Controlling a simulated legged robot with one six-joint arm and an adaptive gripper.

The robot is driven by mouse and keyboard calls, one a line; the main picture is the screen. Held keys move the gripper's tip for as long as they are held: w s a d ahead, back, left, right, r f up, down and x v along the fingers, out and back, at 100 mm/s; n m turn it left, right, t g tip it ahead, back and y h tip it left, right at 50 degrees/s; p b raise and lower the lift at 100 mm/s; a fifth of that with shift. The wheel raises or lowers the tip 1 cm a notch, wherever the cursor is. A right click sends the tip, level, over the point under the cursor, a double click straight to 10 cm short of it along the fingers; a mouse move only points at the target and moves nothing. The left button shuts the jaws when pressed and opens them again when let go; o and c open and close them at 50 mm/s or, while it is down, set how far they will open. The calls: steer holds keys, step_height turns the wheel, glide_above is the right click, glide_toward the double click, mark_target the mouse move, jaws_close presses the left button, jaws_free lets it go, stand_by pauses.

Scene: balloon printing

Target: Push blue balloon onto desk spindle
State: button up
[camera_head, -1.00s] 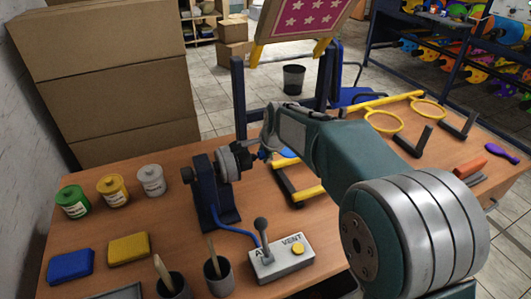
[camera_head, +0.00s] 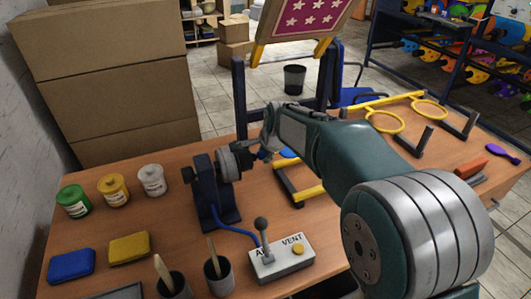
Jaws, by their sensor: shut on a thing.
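The desk spindle (camera_head: 228,165) is a grey round nozzle on a dark blue stand (camera_head: 208,190), at the left middle of the desk. My gripper (camera_head: 256,152) is at the right side of the nozzle, shut on the blue balloon (camera_head: 288,153). Only small blue parts of the balloon show, by the fingers and behind my wrist. The fingers and arm hide the rest. I cannot tell whether the balloon's neck touches or is around the spindle.
A control box (camera_head: 281,257) with a lever and yellow button stands in front of the spindle. Paint jars (camera_head: 113,190), sponges (camera_head: 130,248) and brush cups (camera_head: 218,278) are at left. Yellow ring holders (camera_head: 384,121) and a purple balloon (camera_head: 500,151) are at right.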

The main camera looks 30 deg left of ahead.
steer(key=shift+s+a, duration=0.3)
steer(key=shift+s, duration=0.15)
stand_by(0.6)
steer(key=o, duration=0.8)
steer(key=shift+v, duration=4.5)
steer(key=shift+w, duration=0.1)
